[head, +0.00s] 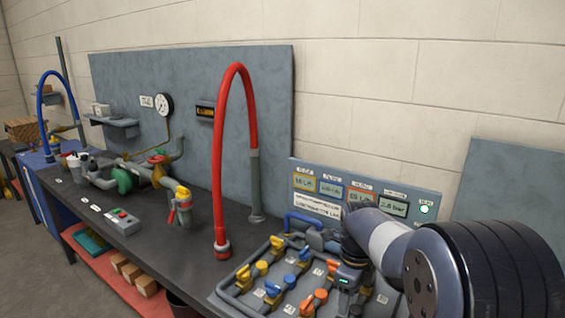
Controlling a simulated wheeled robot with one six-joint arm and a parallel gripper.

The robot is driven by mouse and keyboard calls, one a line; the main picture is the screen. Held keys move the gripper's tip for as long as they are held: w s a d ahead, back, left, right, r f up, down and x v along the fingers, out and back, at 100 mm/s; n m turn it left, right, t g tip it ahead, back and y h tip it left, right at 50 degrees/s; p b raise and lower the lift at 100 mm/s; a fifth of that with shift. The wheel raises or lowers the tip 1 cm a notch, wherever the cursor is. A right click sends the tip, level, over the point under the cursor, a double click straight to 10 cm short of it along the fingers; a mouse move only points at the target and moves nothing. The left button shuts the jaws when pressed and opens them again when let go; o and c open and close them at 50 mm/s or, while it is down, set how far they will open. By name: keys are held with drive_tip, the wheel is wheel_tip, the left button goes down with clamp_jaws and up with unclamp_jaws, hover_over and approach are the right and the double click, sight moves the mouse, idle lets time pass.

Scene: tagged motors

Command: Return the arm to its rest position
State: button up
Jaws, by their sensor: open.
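My arm enters from the lower right, and its dark, rounded link fills that corner. The arm bends down over the valve panel (232,302) on the dark bench. My gripper (340,298) is at the panel's right side, close to an orange-handled valve (315,298). It is open, and its fingertips are small and partly hidden, so I cannot tell whether they touch anything. I see nothing held in it.
A tall red hose (220,170) arches up left of the panel. A display board (425,195) stands behind my arm. Pipework with a yellow valve (182,192) and a button box (122,221) are farther left. A blue hose (42,100) arches at the far left.

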wheel_tip(320, 180, down, 9)
drive_tip(key=shift+f, duration=0.1)
drive_tip(key=shift+w+f+n, duration=0.1)
drive_tip(key=shift+f+n, duration=0.05)
drive_tip(key=shift+n, duration=0.15)
drive_tip(key=n, duration=0.3)
drive_tip(key=shift+n+p, duration=0.3)
drive_tip(key=shift+n, duration=0.1)
drive_tip(key=n, duration=0.4)
drive_tip(key=shift+n, duration=0.4)
drive_tip(key=n+p, duration=0.1)
drive_tip(key=n, duration=0.3)
drive_tip(key=shift+n, duration=0.3)
drive_tip(key=n+p, duration=0.1)
drive_tip(key=n, duration=0.3)
drive_tip(key=shift+r, duration=1)
